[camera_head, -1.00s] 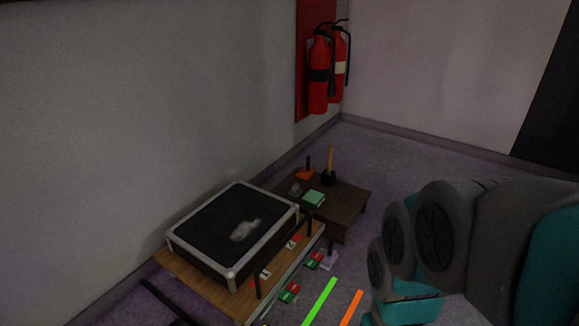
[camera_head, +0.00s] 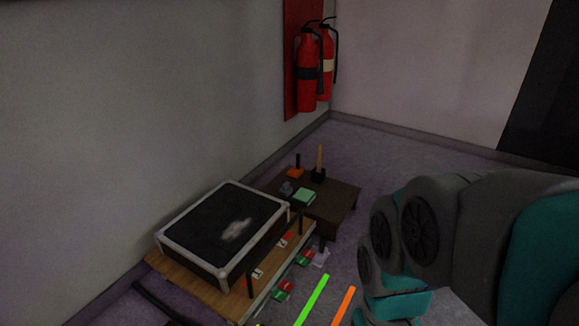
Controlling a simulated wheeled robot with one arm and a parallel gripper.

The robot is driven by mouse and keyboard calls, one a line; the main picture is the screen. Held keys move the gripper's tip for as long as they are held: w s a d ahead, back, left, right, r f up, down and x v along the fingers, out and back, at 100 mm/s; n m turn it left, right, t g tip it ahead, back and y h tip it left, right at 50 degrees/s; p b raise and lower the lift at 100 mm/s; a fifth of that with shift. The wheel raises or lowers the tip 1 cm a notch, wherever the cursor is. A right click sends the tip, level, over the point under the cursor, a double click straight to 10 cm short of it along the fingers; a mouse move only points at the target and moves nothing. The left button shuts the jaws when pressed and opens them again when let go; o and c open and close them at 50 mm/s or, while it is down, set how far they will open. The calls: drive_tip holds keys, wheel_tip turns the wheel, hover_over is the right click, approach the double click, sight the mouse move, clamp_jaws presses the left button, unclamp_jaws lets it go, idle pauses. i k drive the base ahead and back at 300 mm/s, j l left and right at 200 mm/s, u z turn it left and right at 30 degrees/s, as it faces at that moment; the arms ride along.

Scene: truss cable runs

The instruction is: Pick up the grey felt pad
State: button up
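A small grey lump (camera_head: 286,187) sits on the low dark table, at its left side beside a pale green block (camera_head: 304,196). It may be the grey felt pad, but it is too small and dim to be sure. My arm fills the right side of the view and bends down toward the bottom edge. My gripper is not in view, so I cannot see its fingers or whether it holds anything.
The low dark table (camera_head: 334,207) also holds an orange piece (camera_head: 295,172) and an upright brown stick (camera_head: 320,158). A black case (camera_head: 207,231) lies on a wooden bench (camera_head: 191,288). Fire extinguishers (camera_head: 307,72) hang by the corner. Green (camera_head: 312,299) and orange (camera_head: 343,306) bars show at bottom.

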sight(286, 189)
drive_tip(key=i+l+u, duration=0.25)
drive_tip(key=i+l, duration=0.3)
drive_tip(key=i+l+u, duration=0.15)
drive_tip(key=i+l, duration=0.15)
drive_tip(key=i+l+u, duration=0.1)
drive_tip(key=i+l, duration=0.2)
drive_tip(key=i+l+u, duration=0.3)
drive_tip(key=i+l, duration=0.15)
drive_tip(key=l, duration=0.3)
drive_tip(key=i+l+u, duration=0.1)
drive_tip(key=l, duration=0.3)
drive_tip(key=i+l+u, duration=0.15)
drive_tip(key=i+l, duration=0.15)
drive_tip(key=l, duration=0.15)
